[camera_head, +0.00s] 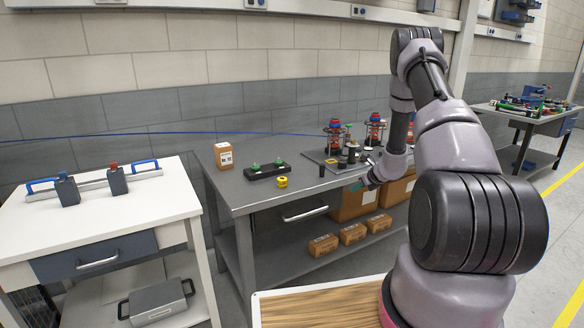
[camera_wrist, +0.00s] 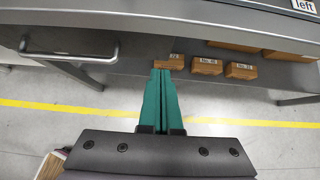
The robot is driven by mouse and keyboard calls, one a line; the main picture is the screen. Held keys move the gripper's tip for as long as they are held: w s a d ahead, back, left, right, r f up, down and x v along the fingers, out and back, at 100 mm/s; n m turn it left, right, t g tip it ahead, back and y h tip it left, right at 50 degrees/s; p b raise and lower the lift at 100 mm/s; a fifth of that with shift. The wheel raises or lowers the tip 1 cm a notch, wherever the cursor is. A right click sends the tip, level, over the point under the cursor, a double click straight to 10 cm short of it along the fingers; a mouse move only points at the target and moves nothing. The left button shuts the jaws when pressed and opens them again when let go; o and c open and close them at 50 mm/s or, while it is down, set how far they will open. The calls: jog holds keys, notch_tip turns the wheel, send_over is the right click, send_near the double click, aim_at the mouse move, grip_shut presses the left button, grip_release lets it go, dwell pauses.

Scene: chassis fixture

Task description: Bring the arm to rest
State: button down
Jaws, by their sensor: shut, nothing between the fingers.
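My gripper (camera_wrist: 160,75) shows in the wrist view with its two green fingers together and nothing between them. In the head view my arm rises at the right and bends down. The gripper (camera_head: 358,186) is small there, in front of the right part of the grey workbench (camera_head: 270,197), and partly hidden by my arm. In the wrist view the fingers point toward the bench's lower shelf (camera_wrist: 130,80), with small boxes beyond the tips.
The bench holds a fixture with red-topped parts (camera_head: 334,135), a brown box (camera_head: 224,156), a black tray (camera_head: 267,170) and a yellow part (camera_head: 282,182). Small cartons (camera_head: 353,233) lie on its lower shelf. A white cabinet (camera_head: 110,215) stands left. Another table (camera_head: 525,120) stands far right.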

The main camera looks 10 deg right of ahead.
jog(key=s+a+r+n+y, duration=0.2)
jog(key=a+r+n, duration=0.35)
jog(key=r, duration=0.75)
jog(key=s+a+r+n+y, duration=0.15)
jog(key=a+r+n, duration=0.4)
jog(key=r, duration=0.75)
jog(key=s+a+r+n+g, duration=0.2)
jog(key=s+a+r+n, duration=0.5)
jog(key=s+r, duration=0.5)
jog(key=s+r+n+h, duration=0.2)
jog(key=s+n, duration=0.3)
jog(key=s, duration=0.7)
jog(key=s+r+n+h, duration=0.2)
jog(key=s+r+n, duration=0.2)
jog(key=s, duration=0.9)
jog(key=shift+s+r+n+t, duration=0.15)
jog(key=shift+r+n+t, duration=0.25)
jog(key=shift+r, duration=0.1)
